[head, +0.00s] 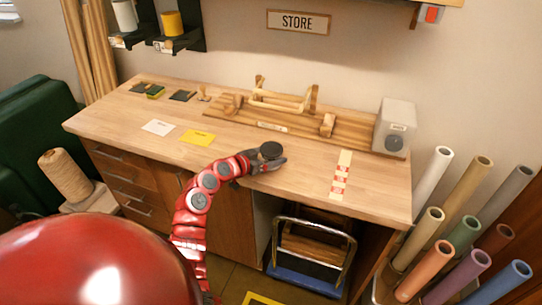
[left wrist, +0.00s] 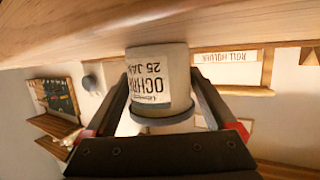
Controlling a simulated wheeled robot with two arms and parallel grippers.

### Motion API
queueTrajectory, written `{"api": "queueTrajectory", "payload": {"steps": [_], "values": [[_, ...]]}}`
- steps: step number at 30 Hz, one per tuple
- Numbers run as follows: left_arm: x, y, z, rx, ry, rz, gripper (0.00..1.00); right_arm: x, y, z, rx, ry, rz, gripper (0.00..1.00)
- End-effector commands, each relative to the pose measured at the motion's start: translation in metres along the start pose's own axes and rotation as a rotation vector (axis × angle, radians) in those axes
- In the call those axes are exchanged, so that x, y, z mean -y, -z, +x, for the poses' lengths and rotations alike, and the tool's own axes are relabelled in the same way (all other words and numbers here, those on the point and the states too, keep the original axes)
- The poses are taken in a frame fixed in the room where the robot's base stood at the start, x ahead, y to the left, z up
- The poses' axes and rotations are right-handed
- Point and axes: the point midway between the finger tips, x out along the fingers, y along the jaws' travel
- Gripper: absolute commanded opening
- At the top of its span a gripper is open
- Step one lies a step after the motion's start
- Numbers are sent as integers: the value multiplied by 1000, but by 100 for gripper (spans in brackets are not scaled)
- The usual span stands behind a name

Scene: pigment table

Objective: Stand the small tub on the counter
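The small tub (left wrist: 157,80) is pale with a dark lid and a label reading "OCHRE 25 JAN", inverted in the left wrist view. In the head view its dark lid (head: 271,149) faces up, over the front middle of the wooden counter (head: 120,118). My left gripper (head: 266,163) has a finger on each side of the tub and appears shut on it. In the left wrist view the tub's base meets the counter's wood (left wrist: 60,25) in the picture; I cannot tell whether it touches. My right gripper is not in view.
A wooden rack (head: 290,124) and a white box (head: 396,120) stand at the counter's back. A white card (head: 158,127), a yellow card (head: 198,137) and a red-striped strip (head: 341,175) lie on it. Bare counter lies around the tub. Several coloured rolls (head: 468,232) stand at right.

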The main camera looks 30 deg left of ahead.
Motion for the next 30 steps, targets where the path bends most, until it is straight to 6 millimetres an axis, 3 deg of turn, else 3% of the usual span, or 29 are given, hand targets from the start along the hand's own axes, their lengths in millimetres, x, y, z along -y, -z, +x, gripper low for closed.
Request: {"api": "queueTrajectory", "payload": {"steps": [13,24,30], "values": [[2,3,-9,0,3,3,100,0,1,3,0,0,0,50],[2,1,-88,-1,5,2,100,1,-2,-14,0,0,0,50],[0,3,-114,0,1,2,100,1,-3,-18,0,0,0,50]]}}
